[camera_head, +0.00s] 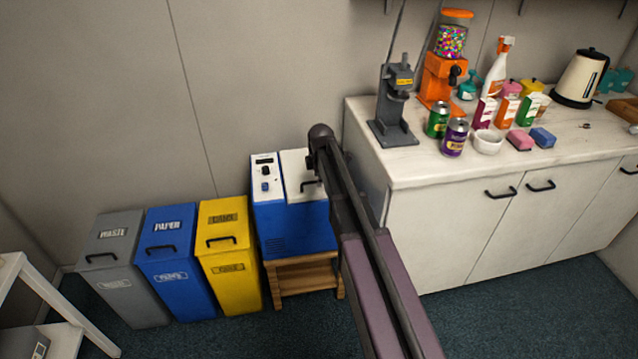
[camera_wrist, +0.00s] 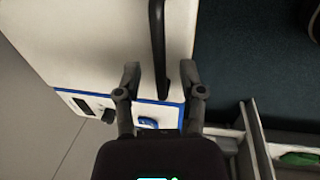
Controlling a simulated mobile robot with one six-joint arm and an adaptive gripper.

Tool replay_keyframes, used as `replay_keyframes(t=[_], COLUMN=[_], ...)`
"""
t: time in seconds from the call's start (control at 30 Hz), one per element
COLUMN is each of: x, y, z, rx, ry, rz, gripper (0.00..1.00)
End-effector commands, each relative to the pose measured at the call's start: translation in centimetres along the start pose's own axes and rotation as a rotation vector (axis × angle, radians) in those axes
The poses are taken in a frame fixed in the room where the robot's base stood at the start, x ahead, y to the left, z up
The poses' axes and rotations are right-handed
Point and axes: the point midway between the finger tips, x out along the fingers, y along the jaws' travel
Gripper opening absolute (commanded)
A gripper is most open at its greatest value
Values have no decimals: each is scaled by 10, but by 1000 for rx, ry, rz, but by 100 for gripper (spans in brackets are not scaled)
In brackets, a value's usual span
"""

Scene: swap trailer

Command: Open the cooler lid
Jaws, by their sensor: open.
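The cooler (camera_head: 292,232) is a blue box with a white top, standing on a small wooden stand between the yellow bin and the counter. Its white lid (camera_head: 297,163) lies flat and shut, partly hidden by my arm. A black bar handle (camera_head: 309,186) sits on the lid. In the wrist view, the handle (camera_wrist: 158,45) runs from the top edge down between my fingers over the white lid (camera_wrist: 105,45). My gripper (camera_wrist: 160,75) is open, with one finger on each side of the handle. I cannot tell the height gap or any contact.
A control panel (camera_head: 264,172) with a knob is beside the lid. Grey, blue and yellow bins (camera_head: 228,262) stand close on the left. The white counter (camera_head: 430,173), with cans, a press and a candy dispenser, is close on the right. Dark carpet (camera_head: 200,338) is free in front.

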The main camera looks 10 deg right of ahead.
Motion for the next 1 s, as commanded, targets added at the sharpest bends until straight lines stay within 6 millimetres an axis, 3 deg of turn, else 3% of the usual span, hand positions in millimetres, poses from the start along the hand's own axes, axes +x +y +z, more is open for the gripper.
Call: replay_keyframes(t=[0.5,0.67,0.7,1.0], x=[6,6,6,5], y=[0,0,0,1], z=[0,0,0,-1], rx=[0,0,0,-2], ry=[0,0,0,0], rz=[0,0,0,-3], gripper=[51,4,0,0])
